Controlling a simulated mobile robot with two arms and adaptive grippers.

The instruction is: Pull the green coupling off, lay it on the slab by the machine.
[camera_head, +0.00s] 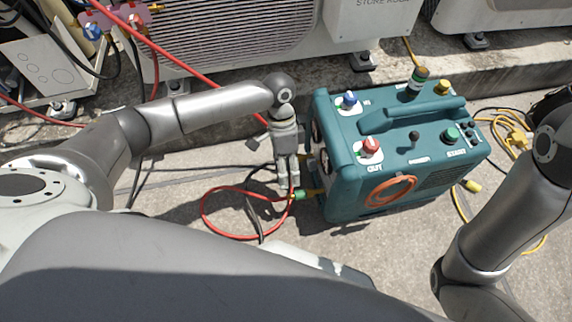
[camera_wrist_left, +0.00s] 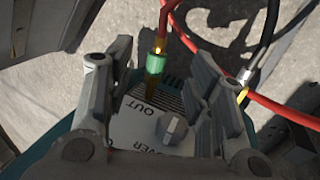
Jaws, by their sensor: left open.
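The green coupling (camera_head: 297,196) sits at the left side of the teal machine (camera_head: 350,196), on the end of a red hose (camera_head: 232,188). In the left wrist view the coupling (camera_wrist_left: 156,63) is upright in the picture, on a brass fitting beside the "OUT" label, and shows between the open fingers. My left gripper (camera_head: 288,182) points down over it, open and empty; I cannot tell whether a finger touches it. The concrete slab (camera_head: 335,245) around the machine is bare in front. My right arm comes in at the right, its gripper out of frame.
A condenser unit (camera_head: 235,35) stands behind, with a concrete kerb (camera_head: 215,85) before it. A black cable (camera_head: 252,218) lies near the red hose. Yellow cables (camera_head: 500,130) lie right of the machine. An orange hose coil (camera_head: 390,191) is on the machine's front.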

